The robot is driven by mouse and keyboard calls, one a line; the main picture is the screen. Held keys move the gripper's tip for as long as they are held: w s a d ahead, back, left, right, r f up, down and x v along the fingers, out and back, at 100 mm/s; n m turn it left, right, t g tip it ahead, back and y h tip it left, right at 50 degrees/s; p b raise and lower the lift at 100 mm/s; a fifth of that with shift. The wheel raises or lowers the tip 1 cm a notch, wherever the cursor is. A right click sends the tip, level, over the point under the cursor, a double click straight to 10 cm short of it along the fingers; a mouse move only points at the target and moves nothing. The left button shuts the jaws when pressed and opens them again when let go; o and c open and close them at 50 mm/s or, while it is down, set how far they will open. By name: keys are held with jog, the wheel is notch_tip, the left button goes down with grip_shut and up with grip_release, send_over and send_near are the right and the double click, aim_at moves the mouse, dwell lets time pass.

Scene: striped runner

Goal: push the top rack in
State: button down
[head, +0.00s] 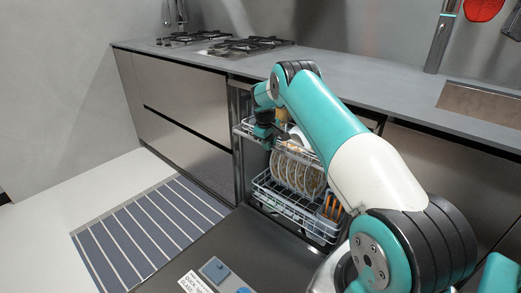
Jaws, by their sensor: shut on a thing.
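The dishwasher stands open under the grey counter. Its top rack (243,129) is a light wire basket, partly drawn out, with a few dishes behind my arm. My gripper (263,137) is at the front left part of this rack, shut on its wire front. The fingertips are small and dark here, so the exact grip point is unclear. My teal and white arm hides much of the rack's right side.
The lower rack (290,205) is out below, holding several plates (298,174) and an orange item (331,207). The dishwasher door (190,258) lies open in front. A striped runner (150,230) covers the floor at left. Gas hobs (245,46) sit on the counter.

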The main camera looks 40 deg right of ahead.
jog(key=shift+w+d, duration=0.1)
jog(key=shift+d, duration=0.5)
jog(key=c, duration=1)
grip_release()
jog(key=shift+c, duration=0.2)
jog(key=a+r+p, duration=0.2)
jog(key=a+r, duration=0.1)
jog(key=r, duration=1.4)
jog(key=shift+s+a, duration=0.2)
jog(key=shift+s, duration=0.05)
jog(key=shift+r, duration=0.1)
jog(key=shift+c, duration=0.3)
